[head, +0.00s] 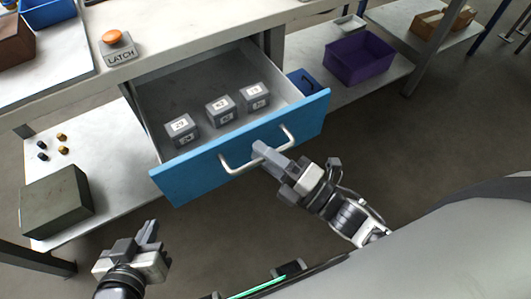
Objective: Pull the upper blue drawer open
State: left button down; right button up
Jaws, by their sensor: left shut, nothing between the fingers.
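The upper blue drawer (190,180) stands well open under the workbench, its blue front facing me. Its pale bar handle (238,168) runs across the front. My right gripper (262,150) is at the middle of the handle, its fingers closed about the bar and hiding part of it. Inside the drawer are three grey blocks with white number labels: a left one (182,130), a middle one (221,109) and a right one (255,96). My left gripper (149,233) is shut and empty, low at the left, apart from the drawer.
An orange button (117,39) on a base marked LATCH sits on the bench top. A dark green box (57,201) and several small black and brass pieces lie on the lower left shelf. A purple bin (360,61) stands on the right shelf. The floor before the drawer is clear.

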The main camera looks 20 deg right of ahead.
dwell(0.4)
pick_arm(q)
jog(key=shift+f+b, duration=0.15)
jog(key=shift+b, duration=0.55)
pick_arm(e)
jog(key=v, duration=1.6)
pick_arm(q)
jog(key=shift+f, duration=0.15)
pick_arm(e)
jog(key=shift+w, duration=0.1)
